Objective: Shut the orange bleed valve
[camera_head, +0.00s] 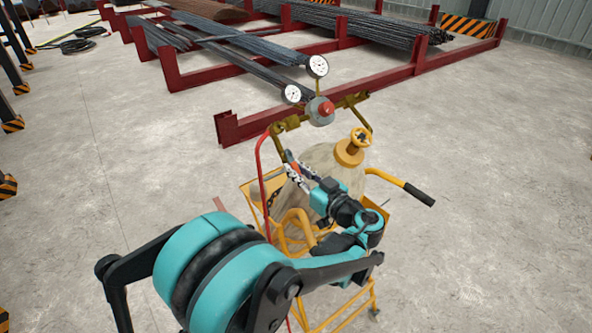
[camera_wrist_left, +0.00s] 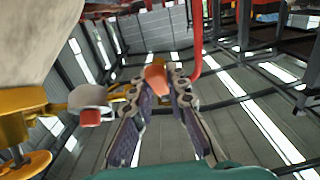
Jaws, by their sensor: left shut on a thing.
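The orange bleed valve handle (camera_wrist_left: 156,79) shows as a small orange piece between my left fingertips in the left wrist view. In the head view a bit of the valve's orange (camera_head: 290,156) shows at the tips, below the left gauge. My left gripper (camera_head: 297,171) reaches in over the cylinder's shoulder and is shut on this orange piece; its two fingers (camera_wrist_left: 157,98) also show in the wrist view, with the piece between their tips. The fingers hide part of the valve, and its exact angle is hard to tell. My right gripper is not in view.
Two dial gauges (camera_head: 317,66) and a red-knobbed regulator (camera_head: 321,109) sit close by. A red hose (camera_head: 262,180) hangs left. Rebar racks (camera_head: 235,128) stand behind; floor at right is clear.

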